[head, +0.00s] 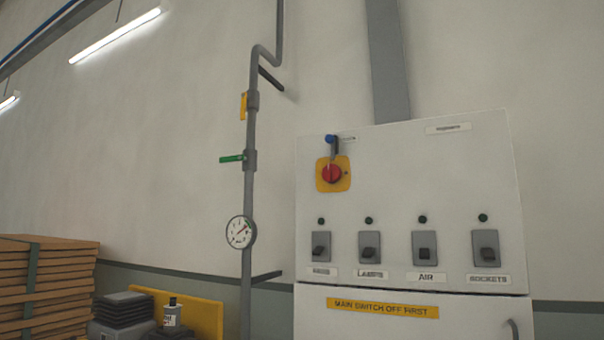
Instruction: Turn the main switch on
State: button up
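The main switch (332,174) is a red rotary knob on a yellow plate at the upper left of a white electrical cabinet (470,160). A dark lever with a blue end (330,140) stands up above the knob; I cannot tell whether it is part of the switch. Below is a row of several grey toggle switches, among them the lamps switch (369,247), the air switch (424,246) and the sockets switch (486,248). Small dark green indicators sit above them and look unlit. My gripper is not in view.
A yellow label (383,308) reads "MAIN SWITCH OFF FIRST". A grey pipe (250,200) with a green valve handle (232,159) and a gauge (240,232) runs left of the cabinet. Stacked boards (50,285) and a small bottle (171,314) are at the lower left.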

aim_at(331, 172)
jog(key=u, duration=0.9)
jog(key=k, duration=1.15)
jog(key=u, duration=1)
jog(key=i, duration=1.45)
jog(key=z, duration=1.25)
jog(key=i, duration=0.7)
jog(key=z, duration=0.85)
